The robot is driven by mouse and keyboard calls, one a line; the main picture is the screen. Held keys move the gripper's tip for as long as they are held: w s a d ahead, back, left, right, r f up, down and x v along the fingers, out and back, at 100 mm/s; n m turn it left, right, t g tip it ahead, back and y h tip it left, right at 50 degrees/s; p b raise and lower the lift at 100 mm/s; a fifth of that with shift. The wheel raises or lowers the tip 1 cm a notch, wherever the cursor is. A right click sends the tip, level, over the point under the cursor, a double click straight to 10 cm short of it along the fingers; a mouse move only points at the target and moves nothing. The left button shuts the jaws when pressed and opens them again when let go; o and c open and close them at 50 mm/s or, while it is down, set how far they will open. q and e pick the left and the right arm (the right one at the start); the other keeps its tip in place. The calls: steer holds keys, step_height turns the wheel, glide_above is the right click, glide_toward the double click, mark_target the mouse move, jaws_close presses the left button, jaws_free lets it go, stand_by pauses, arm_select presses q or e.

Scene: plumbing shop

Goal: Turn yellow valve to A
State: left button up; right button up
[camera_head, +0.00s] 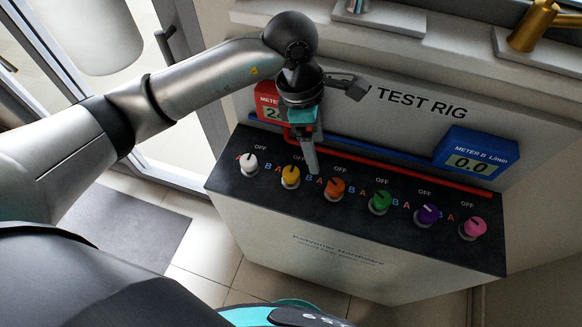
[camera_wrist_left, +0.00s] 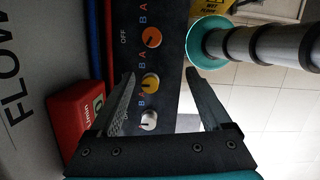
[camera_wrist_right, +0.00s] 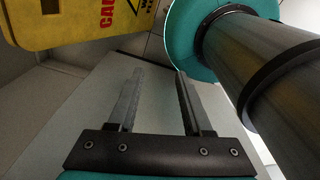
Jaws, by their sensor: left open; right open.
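The yellow valve (camera_head: 290,176) is the second knob from the left on the test rig's dark panel, with OFF printed above it. It also shows between the fingers' lines in the left wrist view (camera_wrist_left: 150,82), with letters A and B beside it. Its pointer is too small to read surely. My left gripper (camera_head: 312,168) is open and empty, pointing down just right of the yellow valve in the head view; contact cannot be told. My right gripper (camera_wrist_right: 160,75) is open and empty in the right wrist view, and is not visible in the head view.
A white knob (camera_head: 249,162) and an orange knob (camera_head: 335,188) flank the yellow valve. Green, purple and pink knobs continue right. A red meter (camera_head: 266,99) and a blue meter reading 0.0 (camera_head: 469,152) stand behind. A yellow caution sign (camera_wrist_right: 85,22) is near my right gripper.

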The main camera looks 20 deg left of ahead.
mark_target(291, 172)
arm_select(q)
steer(key=w+a+y, duration=0.2)
steer(key=a+y, duration=0.1)
steer(key=a, duration=0.2)
step_height(291, 172, down, 15)
steer(key=shift+r+p, duration=0.15)
steer(key=shift+p, duration=0.15)
steer(key=shift+a, duration=0.1)
jaws_close()
stand_by(0.5)
